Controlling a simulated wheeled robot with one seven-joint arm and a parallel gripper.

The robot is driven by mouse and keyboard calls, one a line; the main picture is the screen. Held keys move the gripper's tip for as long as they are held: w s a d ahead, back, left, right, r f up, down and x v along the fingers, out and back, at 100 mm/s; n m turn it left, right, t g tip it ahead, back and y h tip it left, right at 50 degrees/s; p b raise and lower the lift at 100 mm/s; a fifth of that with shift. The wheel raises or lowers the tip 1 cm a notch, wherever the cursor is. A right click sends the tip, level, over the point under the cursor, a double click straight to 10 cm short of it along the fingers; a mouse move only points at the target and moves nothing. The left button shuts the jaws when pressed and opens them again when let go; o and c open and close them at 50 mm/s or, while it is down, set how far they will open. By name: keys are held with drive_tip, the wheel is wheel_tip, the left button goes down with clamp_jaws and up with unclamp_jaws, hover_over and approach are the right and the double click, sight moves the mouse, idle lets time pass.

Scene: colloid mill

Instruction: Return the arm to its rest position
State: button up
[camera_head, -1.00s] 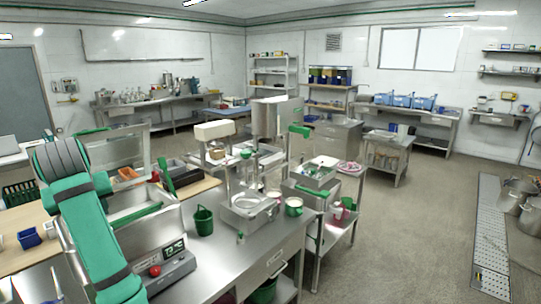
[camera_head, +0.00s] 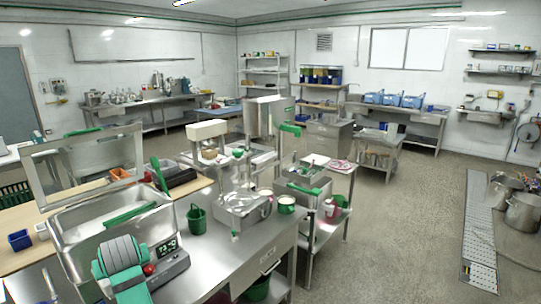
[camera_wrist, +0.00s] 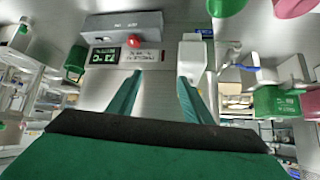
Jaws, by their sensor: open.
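My green arm with its grey ribbed joint shows at the lower left of the head view, in front of the steel machine (camera_head: 75,222) with the lit display. My gripper (camera_wrist: 160,82) shows in the wrist view with its two green fingers apart and nothing between them. Beyond the fingers are the display box (camera_wrist: 125,57) and its red button (camera_wrist: 135,41). The fingertips do not show in the head view.
The steel bench (camera_head: 215,255) holds a green bucket (camera_head: 196,218) and a clear-topped steel unit (camera_head: 243,208). A raised frame (camera_head: 85,165) stands behind the machine. Open floor (camera_head: 390,240) lies to the right, with a drain grate (camera_head: 480,230) and steel pots (camera_head: 522,213).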

drive_tip(key=s+d+f+m+t, duration=0.15)
drive_tip(key=s+d+f, duration=0.25)
drive_tip(key=d+f, duration=0.6)
drive_tip(key=s+d+f+m+t, duration=0.15)
drive_tip(key=s+d+f, duration=0.4)
drive_tip(key=f, duration=0.95)
drive_tip(key=s+d+f+m+t+h, duration=0.1)
drive_tip(key=s+d+f+m, duration=0.1)
drive_tip(key=s+d+f, duration=0.45)
drive_tip(key=s+d+r+m+t+h, duration=0.2)
drive_tip(key=s+d, duration=1.3)
drive_tip(key=s, duration=0.3)
drive_tip(key=s+d+r+t+h, duration=0.1)
drive_tip(key=s+d+r, duration=0.2)
drive_tip(key=s+r, duration=0.2)
drive_tip(key=s+d+r+t+h, duration=0.1)
drive_tip(key=s+d+r, duration=0.2)
drive_tip(key=s+r, duration=0.3)
drive_tip(key=s, duration=0.4)
drive_tip(key=shift+s+d+r+h, duration=0.15)
drive_tip(key=shift+s+r+h, duration=0.05)
drive_tip(key=shift+h, duration=0.2)
